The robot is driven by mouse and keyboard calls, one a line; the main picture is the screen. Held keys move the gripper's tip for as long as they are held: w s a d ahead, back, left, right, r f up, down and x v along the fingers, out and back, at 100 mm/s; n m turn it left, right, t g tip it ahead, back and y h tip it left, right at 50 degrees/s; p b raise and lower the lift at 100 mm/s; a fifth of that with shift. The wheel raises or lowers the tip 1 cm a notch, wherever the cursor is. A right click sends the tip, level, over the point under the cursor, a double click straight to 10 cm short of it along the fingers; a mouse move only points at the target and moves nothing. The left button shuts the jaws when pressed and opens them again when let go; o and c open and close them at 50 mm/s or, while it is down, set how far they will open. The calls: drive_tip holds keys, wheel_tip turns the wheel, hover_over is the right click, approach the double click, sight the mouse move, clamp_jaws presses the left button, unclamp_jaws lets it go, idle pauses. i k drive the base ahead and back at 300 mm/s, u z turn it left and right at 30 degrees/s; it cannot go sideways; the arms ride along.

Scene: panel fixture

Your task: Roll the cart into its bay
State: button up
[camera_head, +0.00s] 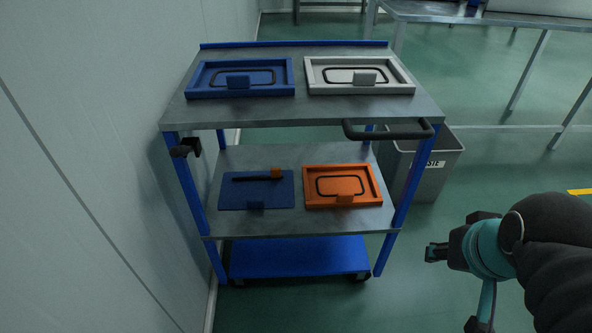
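The cart (300,115) is a blue-framed trolley with grey metal shelves, standing upright on the green floor close to the left wall. A dark bar handle (388,131) juts from the right part of its front edge. A small black bracket (186,147) sits on its front left post. My gripper (434,252) is at the lower right, to the right of the cart's lower part, below the handle and apart from both. It appears dark and small beside a teal wrist ring; its finger opening is not clear. No marked bay can be made out.
Blue (208,78) and white (399,75) trays lie on the top shelf. A flat blue panel (232,190) and orange tray (371,176) lie below. A grey waste bin (432,172) stands right behind the cart. A metal table (470,18) is behind; floor at right is open.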

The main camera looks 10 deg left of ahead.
sight(298, 240)
drive_tip(key=u, duration=1.35)
drive_tip(key=k, duration=0.35)
drive_tip(key=z, duration=1.35)
